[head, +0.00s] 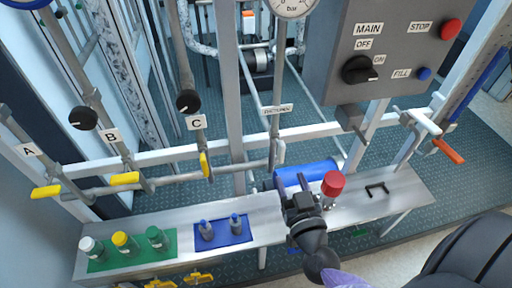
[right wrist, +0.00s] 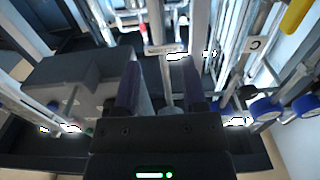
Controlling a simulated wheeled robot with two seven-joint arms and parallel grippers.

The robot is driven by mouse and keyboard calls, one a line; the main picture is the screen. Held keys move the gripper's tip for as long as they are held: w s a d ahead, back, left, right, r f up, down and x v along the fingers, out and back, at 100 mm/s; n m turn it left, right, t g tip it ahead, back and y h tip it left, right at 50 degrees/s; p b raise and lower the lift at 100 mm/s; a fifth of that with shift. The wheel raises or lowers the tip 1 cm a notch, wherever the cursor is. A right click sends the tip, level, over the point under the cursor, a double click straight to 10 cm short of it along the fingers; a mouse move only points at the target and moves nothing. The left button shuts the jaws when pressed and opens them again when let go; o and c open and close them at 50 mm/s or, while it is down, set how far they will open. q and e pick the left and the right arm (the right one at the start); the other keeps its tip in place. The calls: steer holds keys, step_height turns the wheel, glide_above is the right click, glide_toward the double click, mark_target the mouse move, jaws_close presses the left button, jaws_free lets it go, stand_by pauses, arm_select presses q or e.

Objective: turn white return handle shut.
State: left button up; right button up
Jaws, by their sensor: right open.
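A white lever handle (head: 424,121) sits on a pipe at the right of the head view, below the control box. It stands out sideways from its pipe. I cannot read a return label on it. My right gripper (head: 297,199) is over the front bench, well to the left of and below the white handle. In the right wrist view its two dark fingers (right wrist: 161,85) are apart with nothing held between them. A vertical pipe with a label plate (right wrist: 166,49) shows beyond the gap. My left gripper is not in view.
An orange handle (head: 448,151) hangs just below the white one. The control box (head: 345,65) overhangs on the right. On the steel bench (head: 412,182) are a red-topped item (head: 333,184), a black bracket (head: 377,188) and several bottles. Yellow handles (head: 125,179) line the left pipes.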

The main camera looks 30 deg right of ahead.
mark_target(283, 155)
steer(key=x, duration=0.6)
steer(key=b+x, duration=0.1)
steer(key=x, duration=0.2)
steer(key=shift+w+d+f, duration=0.1)
steer(key=shift+w+d, duration=0.15)
steer(key=shift+d, duration=0.1)
jaws_close()
